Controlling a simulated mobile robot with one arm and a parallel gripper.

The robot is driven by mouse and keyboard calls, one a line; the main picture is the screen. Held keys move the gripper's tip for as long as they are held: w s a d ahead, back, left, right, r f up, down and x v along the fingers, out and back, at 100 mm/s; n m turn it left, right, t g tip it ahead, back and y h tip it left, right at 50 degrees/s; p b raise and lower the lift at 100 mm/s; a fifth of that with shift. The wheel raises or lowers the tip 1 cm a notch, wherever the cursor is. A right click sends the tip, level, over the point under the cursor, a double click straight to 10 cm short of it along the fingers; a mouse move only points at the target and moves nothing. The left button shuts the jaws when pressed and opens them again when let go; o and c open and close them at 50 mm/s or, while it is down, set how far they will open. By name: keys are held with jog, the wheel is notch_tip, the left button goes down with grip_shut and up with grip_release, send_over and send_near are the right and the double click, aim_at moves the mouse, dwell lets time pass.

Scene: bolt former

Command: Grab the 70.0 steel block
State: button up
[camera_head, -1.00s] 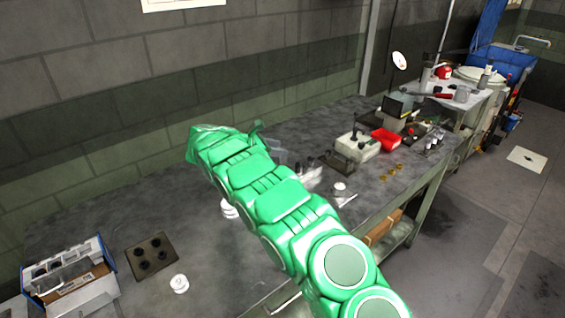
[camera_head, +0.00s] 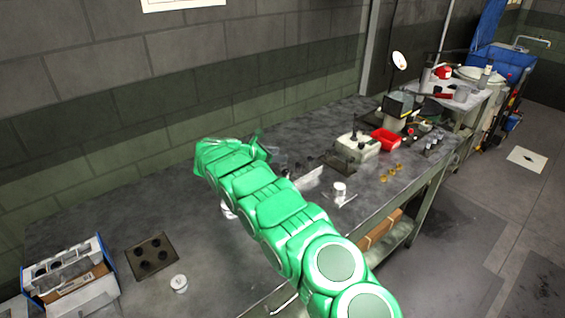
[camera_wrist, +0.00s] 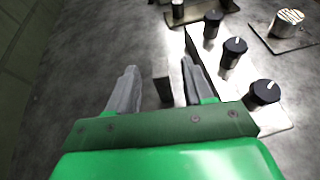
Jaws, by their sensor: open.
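In the wrist view, my gripper (camera_wrist: 159,66) points over the grey worktop with its two grey fingers apart. In the head view, my green arm reaches over the bench and hides most of this spot.
The worktop (camera_head: 95,222) has a blue-edged box (camera_head: 68,275), a dark plate with black knobs (camera_head: 152,257) and a white round piece (camera_head: 179,284). A block wall (camera_head: 120,120) runs behind the bench.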

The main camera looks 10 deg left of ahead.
jog(key=x, duration=0.2)
jog(key=shift+w+d+f, duration=0.1)
jog(key=shift+d+f, duration=0.05)
jog(key=shift+d, duration=0.05)
grip_shut()
dwell(0.4)
